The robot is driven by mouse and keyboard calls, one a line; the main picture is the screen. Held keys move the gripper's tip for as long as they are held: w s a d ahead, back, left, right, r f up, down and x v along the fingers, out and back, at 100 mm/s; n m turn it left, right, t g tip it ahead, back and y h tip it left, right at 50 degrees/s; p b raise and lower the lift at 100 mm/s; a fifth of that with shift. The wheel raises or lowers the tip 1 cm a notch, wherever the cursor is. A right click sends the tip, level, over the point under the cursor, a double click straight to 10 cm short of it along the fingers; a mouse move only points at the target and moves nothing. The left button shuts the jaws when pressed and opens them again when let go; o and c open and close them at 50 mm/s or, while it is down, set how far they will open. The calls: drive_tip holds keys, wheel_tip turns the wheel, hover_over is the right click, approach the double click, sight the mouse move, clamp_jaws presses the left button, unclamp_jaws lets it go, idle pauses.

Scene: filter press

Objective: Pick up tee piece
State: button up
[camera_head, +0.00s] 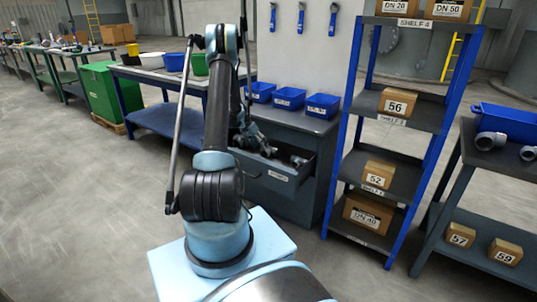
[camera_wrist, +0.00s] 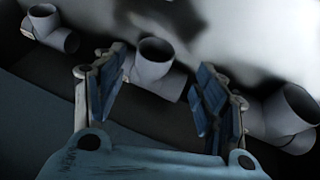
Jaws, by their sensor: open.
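My gripper (camera_wrist: 163,62) is open, with one blue-padded finger on each side of a grey pipe fitting that looks like a tee piece (camera_wrist: 155,68). The fitting has a round opening facing up and lies beyond or between the fingertips; I cannot tell if they touch it. Similar grey fittings lie to the left (camera_wrist: 52,30) and right (camera_wrist: 286,116) in the wrist view. In the head view, my gripper (camera_head: 262,147) reaches into an open drawer (camera_head: 270,175), and a grey fitting (camera_head: 298,160) shows to its right. My arm hides part of the drawer.
The drawer belongs to a dark grey cabinet (camera_head: 290,203) with blue bins (camera_head: 289,98) on top. A blue-framed shelf (camera_head: 339,150) with boxes stands close on the right. A table further right holds more grey fittings (camera_head: 491,141). The floor at left is clear.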

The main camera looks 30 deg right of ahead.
sight(264, 152)
drive_tip(key=shift+s+x, duration=0.2)
drive_tip(key=shift+x, duration=1.1)
drive_tip(key=shift+s+x, duration=0.2)
drive_tip(key=shift+x, duration=1.15)
drive_tip(key=shift+a, duration=0.15)
drive_tip(key=c, duration=1.2)
